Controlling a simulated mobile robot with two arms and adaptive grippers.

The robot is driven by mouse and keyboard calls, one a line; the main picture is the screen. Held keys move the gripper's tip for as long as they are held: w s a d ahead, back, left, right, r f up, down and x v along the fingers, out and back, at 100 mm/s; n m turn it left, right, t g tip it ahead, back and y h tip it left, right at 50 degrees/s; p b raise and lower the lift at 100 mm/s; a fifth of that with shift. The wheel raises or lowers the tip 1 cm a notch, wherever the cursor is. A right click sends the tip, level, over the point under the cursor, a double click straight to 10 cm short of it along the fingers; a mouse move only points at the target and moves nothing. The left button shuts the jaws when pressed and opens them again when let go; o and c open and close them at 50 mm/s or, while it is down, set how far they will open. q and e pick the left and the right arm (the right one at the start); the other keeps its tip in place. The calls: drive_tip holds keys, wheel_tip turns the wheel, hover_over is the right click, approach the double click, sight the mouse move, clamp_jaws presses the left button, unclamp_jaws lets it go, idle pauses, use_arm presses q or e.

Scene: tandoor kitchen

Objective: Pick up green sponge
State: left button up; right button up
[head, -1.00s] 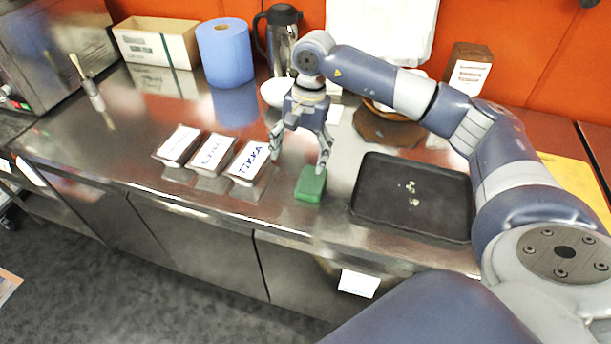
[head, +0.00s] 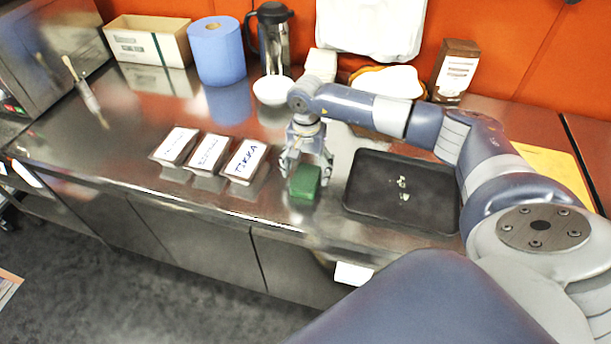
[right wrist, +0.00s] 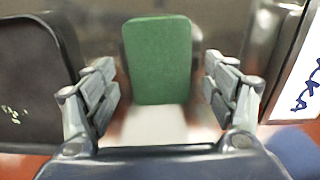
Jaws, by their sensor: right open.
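The green sponge (head: 305,182) is a small block on the steel counter, between the labelled containers and the black tray. My right gripper (head: 306,166) is low at the sponge's far side, with its fingers spread. In the right wrist view the sponge (right wrist: 160,60) stands ahead between the two open fingers of the right gripper (right wrist: 160,95), with a gap visible on each side. My left gripper is not in view.
A black tray (head: 375,215) with small crumbs lies just right of the sponge. Several labelled containers, one marked TIKKA (head: 245,160), stand to the left. A white bowl (head: 272,91), a blue paper roll (head: 217,52) and a flask (head: 273,40) are behind.

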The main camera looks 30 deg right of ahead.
drive_tip(key=shift+f, duration=0.25)
drive_tip(key=c, duration=0.8)
drive_tip(key=shift+c, duration=0.2)
drive_tip(key=shift+r, duration=0.1)
drive_tip(key=shift+r+b, duration=0.4)
drive_tip(key=shift+b, duration=0.05)
drive_tip(key=shift+s+r+b, duration=0.2)
drive_tip(key=shift+r+b, duration=0.6)
drive_tip(key=shift+r, duration=0.4)
drive_tip(key=s+a+b, duration=0.1)
drive_tip(key=s+a, duration=0.1)
drive_tip(key=s, duration=0.2)
drive_tip(key=s+a+r+b, duration=0.1)
drive_tip(key=s+a+b, duration=0.1)
drive_tip(key=s, duration=0.3)
drive_tip(key=s+a+b, duration=0.1)
drive_tip(key=s+a, duration=0.1)
drive_tip(key=s, duration=0.2)
drive_tip(key=shift+s+a+r, duration=0.15)
drive_tip(key=shift+a+r, duration=0.05)
drive_tip(key=shift+a, duration=0.15)
drive_tip(key=shift+s+a+r, duration=0.15)
drive_tip(key=shift+s, duration=0.25)
drive_tip(key=shift+c, duration=0.2)
